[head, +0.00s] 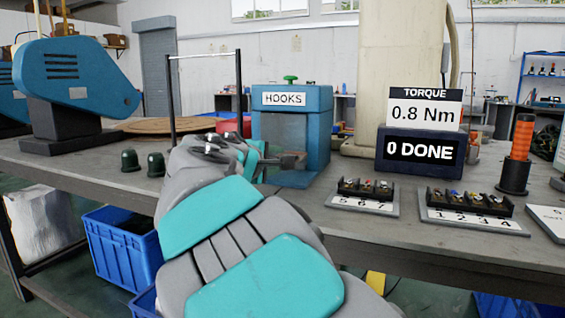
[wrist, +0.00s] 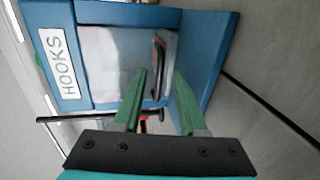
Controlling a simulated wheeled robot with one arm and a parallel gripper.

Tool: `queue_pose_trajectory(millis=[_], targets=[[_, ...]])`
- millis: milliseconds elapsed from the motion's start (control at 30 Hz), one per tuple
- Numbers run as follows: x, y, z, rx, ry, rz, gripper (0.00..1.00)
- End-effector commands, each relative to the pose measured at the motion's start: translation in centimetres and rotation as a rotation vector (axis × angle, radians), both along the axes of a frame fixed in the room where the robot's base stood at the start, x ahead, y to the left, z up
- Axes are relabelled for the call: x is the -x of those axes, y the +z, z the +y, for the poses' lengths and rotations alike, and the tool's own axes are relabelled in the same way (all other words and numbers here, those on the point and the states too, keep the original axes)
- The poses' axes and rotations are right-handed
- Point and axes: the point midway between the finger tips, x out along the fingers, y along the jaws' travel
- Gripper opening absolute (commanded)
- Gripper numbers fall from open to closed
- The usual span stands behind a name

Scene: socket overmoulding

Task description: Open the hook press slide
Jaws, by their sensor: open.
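The hook press is a blue box labelled HOOKS (head: 318,100) on the workbench, with a green knob on top and a see-through grey front panel (head: 284,131). In the wrist view the press (wrist: 205,58) appears turned on its side, with the pale panel (wrist: 113,55) and a dark curved handle (wrist: 158,55) at the panel's edge. My gripper (wrist: 159,76) is open, its two green fingers to either side of the handle's lower part in the picture. Contact with the handle cannot be told. In the head view my gripper (head: 266,160) is just in front of the press.
A black upright frame (head: 171,95) stands left of the press, near two dark green domed parts (head: 130,159). Right are numbered hook trays (head: 363,198), a torque sign (head: 425,107), a counter display (head: 420,150) and an orange stack (head: 522,135). A blue crate (head: 122,250) sits below.

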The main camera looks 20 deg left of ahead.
Motion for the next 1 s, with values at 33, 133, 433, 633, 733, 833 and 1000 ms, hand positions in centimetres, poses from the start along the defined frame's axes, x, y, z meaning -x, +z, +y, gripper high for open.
queue_pose_trajectory(millis=[33,133,433,633,733,833,1000], targets=[[-0.6,-0.3,0.0,0.0,0.0,0.002,0.41],[-1.4,-0.5,-0.1,0.001,0.0,0.002,0.41],[-1.9,-0.4,-0.1,0.001,0.0,0.0,0.41],[-1.9,-0.4,-0.1,0.0,0.0,0.0,0.24],[-1.8,-0.4,-0.2,0.0,-0.001,0.0,0.13],[-1.8,-0.4,-0.1,0.0,-0.001,0.0,0.02],[-1.8,-0.5,-0.2,0.0,-0.001,0.001,0.0]])
